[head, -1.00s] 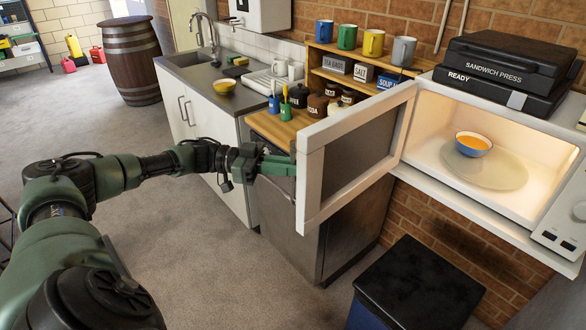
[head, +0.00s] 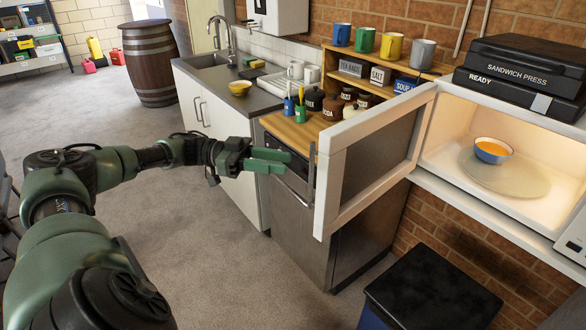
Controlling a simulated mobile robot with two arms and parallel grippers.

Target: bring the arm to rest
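My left arm reaches in from the left, and its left gripper (head: 288,163) hangs in the air left of the microwave door. Its two green fingers point right with a narrow gap between them and nothing held. The fingertips are apart from the door in the picture. The microwave door (head: 376,160) stands wide open towards me. Inside the lit microwave (head: 450,185), a blue bowl (head: 493,152) with orange contents sits on the glass turntable (head: 515,180). My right gripper is not in view.
Behind the gripper are a steel-fronted appliance (head: 300,215) and a wooden top with jars. A dark-lidded bin (head: 432,290) stands below the microwave. The floor (head: 190,245) near the arm is clear.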

